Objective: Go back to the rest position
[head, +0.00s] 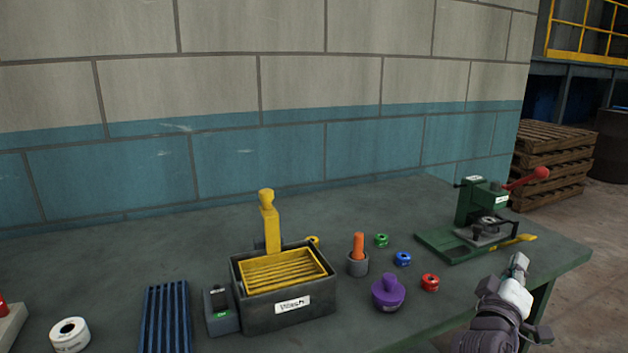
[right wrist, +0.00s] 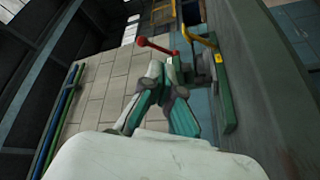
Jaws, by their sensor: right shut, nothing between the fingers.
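My right gripper (head: 519,266) is at the right front of the table in the head view, in front of the green press. It is shut and empty. In the right wrist view its fingers (right wrist: 166,85) come together at the tips, with nothing between them. The green press (head: 482,203) with a red-knobbed lever (head: 540,174) stands just behind it. The press also shows in the right wrist view (right wrist: 220,95), tilted on its side. My left gripper is not in view.
The table (head: 110,252) holds a dark box with a yellow grate (head: 283,271), a purple knob (head: 388,293), an orange-handled tool in a grey cup (head: 358,262), several small coloured rings, a blue ribbed tray (head: 166,317) and a white roll (head: 69,335). Wooden pallets (head: 552,160) stand beyond it.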

